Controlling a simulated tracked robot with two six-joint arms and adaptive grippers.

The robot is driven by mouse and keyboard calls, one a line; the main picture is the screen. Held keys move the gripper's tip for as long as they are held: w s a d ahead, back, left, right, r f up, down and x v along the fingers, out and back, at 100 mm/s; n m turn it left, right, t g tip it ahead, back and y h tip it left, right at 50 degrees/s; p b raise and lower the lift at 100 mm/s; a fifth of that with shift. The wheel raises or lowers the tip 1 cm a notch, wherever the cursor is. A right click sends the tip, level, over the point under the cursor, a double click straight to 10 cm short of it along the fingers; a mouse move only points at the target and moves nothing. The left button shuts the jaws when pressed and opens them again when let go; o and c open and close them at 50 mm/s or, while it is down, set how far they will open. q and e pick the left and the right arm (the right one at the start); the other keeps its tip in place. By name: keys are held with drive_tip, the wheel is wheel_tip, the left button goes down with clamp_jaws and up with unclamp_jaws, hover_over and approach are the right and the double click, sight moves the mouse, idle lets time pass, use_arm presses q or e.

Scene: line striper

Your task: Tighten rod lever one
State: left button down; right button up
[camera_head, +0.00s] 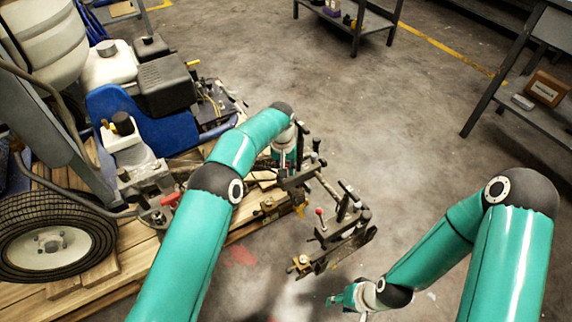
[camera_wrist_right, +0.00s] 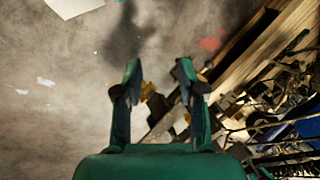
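The line striper (camera_head: 150,90) stands on wooden planks at the left of the head view, with a rod and lever assembly (camera_head: 335,225) reaching out from its side. A small red-tipped lever (camera_head: 320,213) shows on it; I cannot tell which lever is rod lever one. My left arm reaches over the striper, and its gripper (camera_head: 290,150) is by the upright rods, its fingers mostly hidden. My right gripper (camera_head: 340,298) is low at the bottom centre, apart from the assembly. In the right wrist view its two fingers (camera_wrist_right: 158,80) are spread with nothing between them.
A black tyre (camera_head: 50,240) and wooden planks (camera_head: 130,265) lie at the left. A metal shelf (camera_head: 530,70) with a brown box (camera_head: 546,88) stands at the right, and another rack (camera_head: 358,22) at the back. The concrete floor between is clear.

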drive_tip(key=shift+f, duration=0.2)
drive_tip(key=shift+c, duration=0.2)
idle(0.3)
drive_tip(key=shift+w+a+r, duration=0.1)
drive_tip(key=shift+w+r, duration=0.1)
drive_tip(key=shift+w, duration=0.1)
drive_tip(key=c, duration=0.5)
drive_tip(key=w+a+r+n+t, duration=0.1)
drive_tip(key=w+r, duration=0.1)
drive_tip(key=w+a+r+n+t, duration=0.1)
drive_tip(key=w+a+r+n, duration=0.1)
drive_tip(key=w, duration=0.1)
drive_tip(key=w+a+r+n+t+h, duration=0.1)
drive_tip(key=w+a+r+n+t, duration=0.1)
drive_tip(key=shift+w+r, duration=0.4)
clamp_jaws()
drive_tip(key=w+a+r+n+t+y, duration=0.2)
drive_tip(key=w+a+r+n+t, duration=0.3)
drive_tip(key=n, duration=0.5)
drive_tip(key=w+a+r+n+t+y, duration=0.2)
drive_tip(key=w+a+n+t, duration=0.2)
drive_tip(key=w+n, duration=0.5)
drive_tip(key=w+a+f+n, duration=0.1)
drive_tip(key=w+a+f, duration=0.1)
drive_tip(key=w, duration=0.8)
drive_tip(key=shift+a+f+n, duration=0.2)
drive_tip(key=shift+a+n, duration=0.1)
drive_tip(key=shift+a, duration=0.2)
